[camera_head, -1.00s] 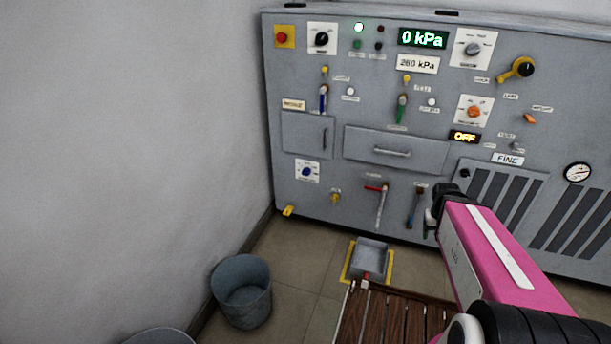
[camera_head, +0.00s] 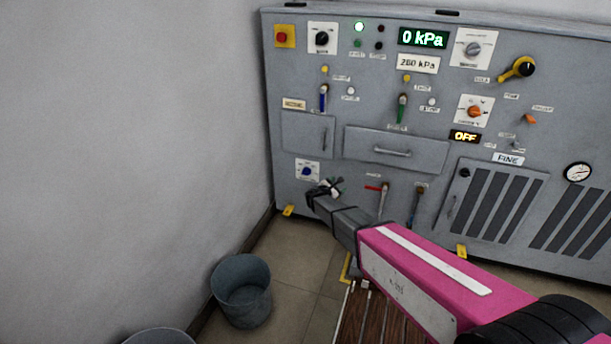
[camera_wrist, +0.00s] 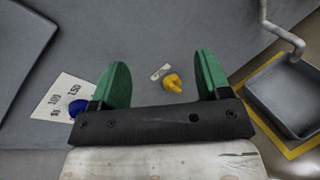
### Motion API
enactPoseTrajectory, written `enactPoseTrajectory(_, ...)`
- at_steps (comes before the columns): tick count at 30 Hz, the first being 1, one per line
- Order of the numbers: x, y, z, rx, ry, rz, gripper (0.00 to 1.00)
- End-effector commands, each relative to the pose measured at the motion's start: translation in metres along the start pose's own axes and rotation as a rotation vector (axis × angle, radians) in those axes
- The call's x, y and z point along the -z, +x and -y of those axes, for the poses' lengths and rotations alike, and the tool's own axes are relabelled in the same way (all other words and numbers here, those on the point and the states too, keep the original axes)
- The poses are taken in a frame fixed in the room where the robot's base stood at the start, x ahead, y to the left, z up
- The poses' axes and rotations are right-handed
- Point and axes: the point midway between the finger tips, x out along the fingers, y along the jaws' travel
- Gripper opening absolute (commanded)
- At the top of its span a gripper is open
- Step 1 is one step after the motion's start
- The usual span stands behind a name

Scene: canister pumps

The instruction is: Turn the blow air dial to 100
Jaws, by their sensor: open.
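A blue dial (camera_head: 306,172) sits on a white plate low on the left of the grey panel. In the wrist view the blue dial (camera_wrist: 77,107) is at the left, partly behind my left finger, and its plate (camera_wrist: 70,88) carries printed numbers around the knob. I cannot read a blow air label. My gripper (camera_head: 331,187) is just right of and below the dial in the head view. In the wrist view my gripper (camera_wrist: 162,62) has its green fingers wide apart, with nothing held. A yellow knob (camera_wrist: 172,82) shows between the fingers, beyond them.
A red-handled lever (camera_head: 382,190) is right of my gripper. A grey tray (camera_wrist: 290,100) with a yellow border lies on the floor at the right of the wrist view. A bucket (camera_head: 242,285) stands on the floor at lower left. The wall (camera_head: 130,150) bounds the left side.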

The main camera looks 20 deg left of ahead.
Motion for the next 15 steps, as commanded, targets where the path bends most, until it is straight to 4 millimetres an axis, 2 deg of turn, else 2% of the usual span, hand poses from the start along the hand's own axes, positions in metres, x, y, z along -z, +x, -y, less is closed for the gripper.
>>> enactPoseTrajectory(1, 0.029, -0.009, -0.033, -0.078, -0.084, 0.015, 0.7)
enactPoseTrajectory(3, 0.055, -0.026, -0.066, -0.174, -0.192, 0.041, 0.7)
enactPoseTrajectory(6, 0.084, -0.048, -0.101, -0.281, -0.312, 0.079, 0.7)
enactPoseTrajectory(10, 0.107, -0.068, -0.127, -0.365, -0.405, 0.112, 0.7)
enactPoseTrajectory(15, 0.113, -0.073, -0.135, -0.393, -0.438, 0.125, 0.7)
